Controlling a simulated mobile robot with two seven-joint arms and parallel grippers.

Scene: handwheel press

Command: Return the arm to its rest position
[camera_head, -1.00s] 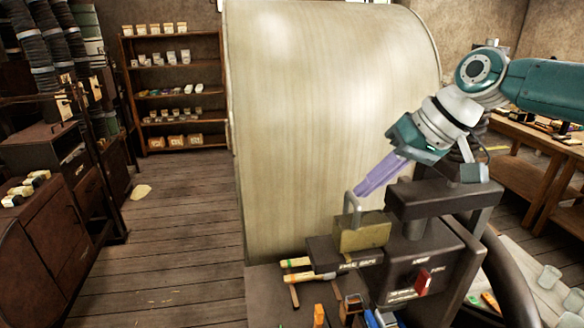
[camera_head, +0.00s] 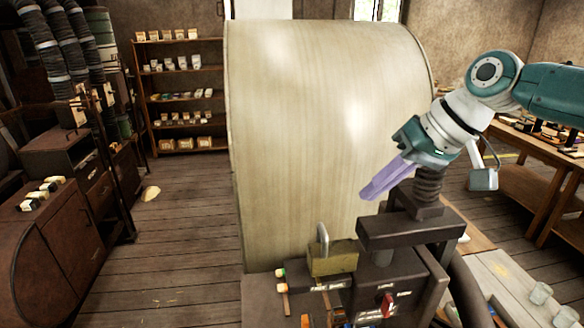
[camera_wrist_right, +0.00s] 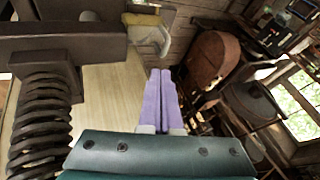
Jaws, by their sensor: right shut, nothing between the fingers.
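My right gripper (camera_head: 374,190) is shut, with its purple fingers together and nothing between them. It hangs in the air above and behind the dark press (camera_head: 400,235), left of the press's screw column, apart from the brass block (camera_head: 333,258) with its upright metal loop. In the right wrist view the two purple fingers (camera_wrist_right: 161,72) lie side by side. The press's coiled screw (camera_wrist_right: 42,115) is at the left there, and the brass block (camera_wrist_right: 148,35) shows beyond the fingertips. My left gripper is not in view.
A large pale drum-like cylinder (camera_head: 310,130) stands close behind the press. A red switch (camera_head: 387,304) is on the press's front. Wooden shelves (camera_head: 183,98) stand at the back left, and a wooden bench (camera_head: 530,165) at the right.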

